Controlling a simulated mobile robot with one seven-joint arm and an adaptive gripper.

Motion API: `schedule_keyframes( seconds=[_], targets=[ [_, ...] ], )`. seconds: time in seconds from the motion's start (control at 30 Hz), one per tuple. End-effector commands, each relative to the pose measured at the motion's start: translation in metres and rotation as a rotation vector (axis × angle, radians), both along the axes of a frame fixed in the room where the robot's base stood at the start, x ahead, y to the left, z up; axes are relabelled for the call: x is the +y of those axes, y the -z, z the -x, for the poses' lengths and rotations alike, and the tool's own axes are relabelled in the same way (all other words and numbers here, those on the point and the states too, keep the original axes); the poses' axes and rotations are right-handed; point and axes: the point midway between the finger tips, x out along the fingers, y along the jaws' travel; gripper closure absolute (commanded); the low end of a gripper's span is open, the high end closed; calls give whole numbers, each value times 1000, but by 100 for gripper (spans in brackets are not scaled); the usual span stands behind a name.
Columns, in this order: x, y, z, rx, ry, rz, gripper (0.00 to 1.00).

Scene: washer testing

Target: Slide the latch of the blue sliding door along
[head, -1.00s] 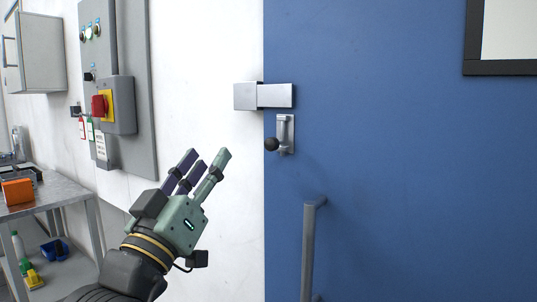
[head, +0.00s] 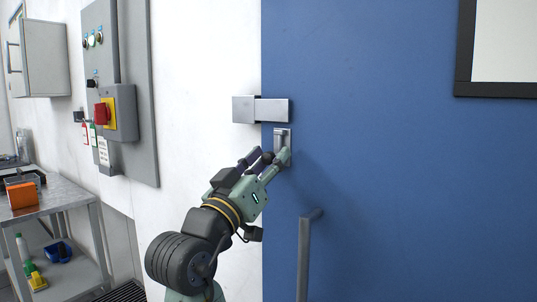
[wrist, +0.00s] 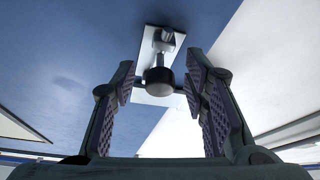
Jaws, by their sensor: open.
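The blue sliding door (head: 390,180) fills the right of the head view. Its latch (head: 282,135) is a small metal plate near the door's left edge, with a dark ball knob (head: 267,157). In the wrist view the knob (wrist: 158,80) is in the middle, in front of the metal plate (wrist: 150,92). My gripper (head: 268,158) is at the latch with its fingers open, one on each side of the knob. In the wrist view a gap shows between the knob and each finger pad. My fingers hide the lower part of the latch in the head view.
A metal bracket (head: 262,109) sits just above the latch. A vertical grey door handle (head: 305,255) stands out below it on the right. A control panel with a red switch (head: 103,113) is on the white wall, above a metal table (head: 65,193) at left.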

Motion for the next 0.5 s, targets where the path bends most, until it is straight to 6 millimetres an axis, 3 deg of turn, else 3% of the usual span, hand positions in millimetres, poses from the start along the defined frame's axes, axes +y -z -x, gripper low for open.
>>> schedule_keyframes(
  seconds=[0.3, 0.5],
  targets=[
    [-1, -1, -3, 0, 0, 0, 59],
    [-1, -1, -3, 0, 0, 0, 72]
  ],
)
